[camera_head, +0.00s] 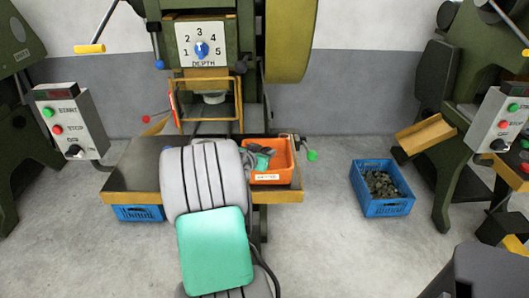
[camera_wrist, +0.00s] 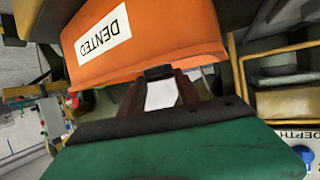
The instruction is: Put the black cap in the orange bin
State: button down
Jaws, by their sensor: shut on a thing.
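The orange bin (camera_head: 284,176) stands on the right part of the press table, with grey and green things inside. In the wrist view the orange bin (camera_wrist: 175,38) fills the top, its DENTED label upside down. My gripper (camera_wrist: 158,76) is shut on a small dark piece, the black cap (camera_wrist: 158,70), at its fingertips. The cap appears close to the bin's outer wall; I cannot tell whether they touch. In the head view my own grey arm hides the gripper and the cap.
The press table (camera_head: 135,178) has bare room at its left. A depth dial panel (camera_head: 201,45) and a yellow guard frame (camera_head: 239,103) stand behind it. A blue crate (camera_head: 384,209) of small dark parts is on the floor at right. Another blue crate (camera_head: 138,213) sits under the table.

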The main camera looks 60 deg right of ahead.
jog(key=shift+f+b, duration=0.55)
jog(key=shift+f, duration=0.05)
jog(key=c, duration=0.9)
grip_release()
jog(key=shift+r, duration=0.15)
